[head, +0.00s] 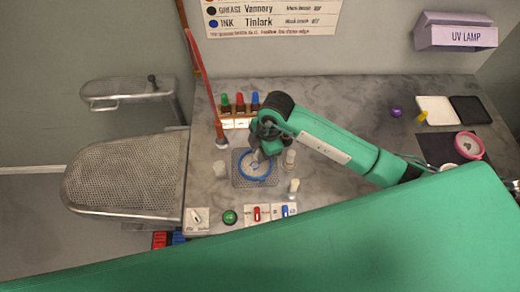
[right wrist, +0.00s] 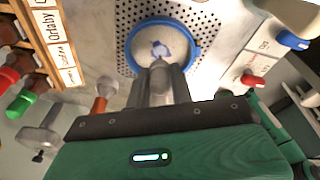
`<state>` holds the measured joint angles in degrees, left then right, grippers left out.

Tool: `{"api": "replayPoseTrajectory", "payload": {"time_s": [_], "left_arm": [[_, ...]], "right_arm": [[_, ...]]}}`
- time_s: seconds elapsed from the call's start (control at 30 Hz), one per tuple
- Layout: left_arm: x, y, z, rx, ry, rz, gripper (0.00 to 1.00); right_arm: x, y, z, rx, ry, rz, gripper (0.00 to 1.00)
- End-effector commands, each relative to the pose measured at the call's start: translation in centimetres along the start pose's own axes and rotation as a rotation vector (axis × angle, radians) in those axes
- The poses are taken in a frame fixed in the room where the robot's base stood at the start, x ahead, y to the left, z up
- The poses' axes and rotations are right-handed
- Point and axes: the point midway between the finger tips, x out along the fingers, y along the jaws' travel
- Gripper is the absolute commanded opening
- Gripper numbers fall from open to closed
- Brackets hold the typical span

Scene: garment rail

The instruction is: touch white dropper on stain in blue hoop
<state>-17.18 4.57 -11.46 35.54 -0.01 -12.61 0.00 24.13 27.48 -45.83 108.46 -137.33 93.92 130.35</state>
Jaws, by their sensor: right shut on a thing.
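The blue hoop (head: 241,174) lies on a perforated metal plate (head: 240,183) on the worktop, with pale fabric in it. It also shows in the right wrist view (right wrist: 196,50). A dark bluish stain (right wrist: 160,47) marks the middle of the fabric. My right gripper (right wrist: 160,85) is shut on a small greyish-white piece that I take for the white dropper (right wrist: 158,65), mostly hidden between the fingers. Its tip points at the fabric near the stain; I cannot tell whether it touches. In the head view, the right gripper (head: 258,150) covers the hoop's upper part. My left gripper is not in view.
Green-, red- and blue-capped bottles (head: 240,104) stand behind the hoop. Small pale objects stand close by: one to its left (head: 220,169) and one at front right (head: 294,186). Red and blue switches (head: 257,213) and a green button (head: 230,217) are in front. A pink hoop (head: 482,148) lies far right.

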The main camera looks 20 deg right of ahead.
Motion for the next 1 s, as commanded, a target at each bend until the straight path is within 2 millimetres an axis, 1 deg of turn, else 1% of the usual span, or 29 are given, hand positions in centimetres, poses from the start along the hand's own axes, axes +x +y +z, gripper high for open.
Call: {"api": "replayPoseTrajectory", "payload": {"time_s": [0.5, 1.0], "left_arm": [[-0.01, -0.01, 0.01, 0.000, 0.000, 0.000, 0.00], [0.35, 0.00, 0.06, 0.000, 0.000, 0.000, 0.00]], "right_arm": [[-0.02, 0.00, 0.01, 0.000, 0.000, 0.000, 0.02], [0.55, -0.04, 0.10, 0.000, 0.000, 0.000, 0.02]]}}
